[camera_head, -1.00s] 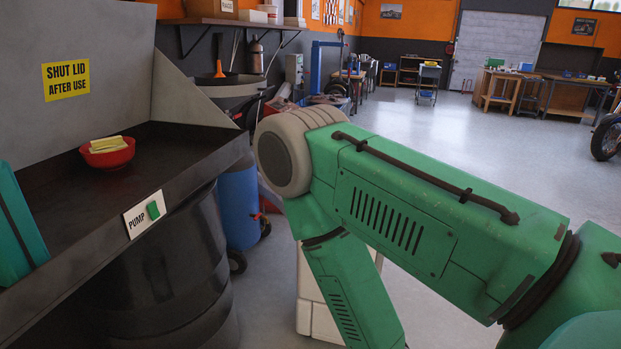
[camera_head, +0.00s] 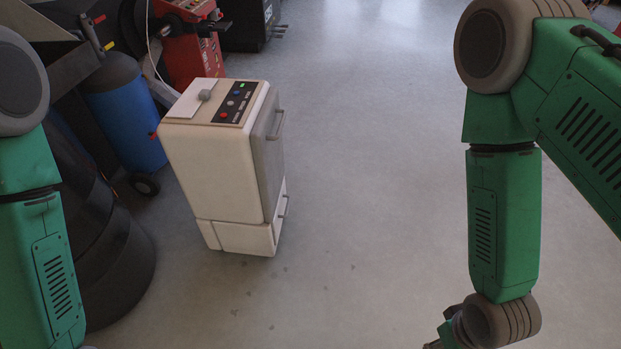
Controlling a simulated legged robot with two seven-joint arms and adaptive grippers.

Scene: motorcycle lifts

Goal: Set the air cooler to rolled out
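The air cooler (camera_head: 215,165) is a cream, upright box standing on the grey floor, left of centre. Its top has a dark control panel with coloured buttons, a small green light, and a white plate with a grey knob. A grey front door with handles faces right. My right arm hangs at the right, well apart from the cooler. Dark parts of my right gripper (camera_head: 446,335) show at the bottom edge; its fingers are mostly cut off. My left arm is at the left edge and its gripper is out of view.
A blue cylinder (camera_head: 125,115) with a small wheel stands close to the left of the cooler, with a black drum (camera_head: 110,255) nearer me. A red machine (camera_head: 190,45) stands behind. The floor (camera_head: 375,170) to the right of the cooler is clear.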

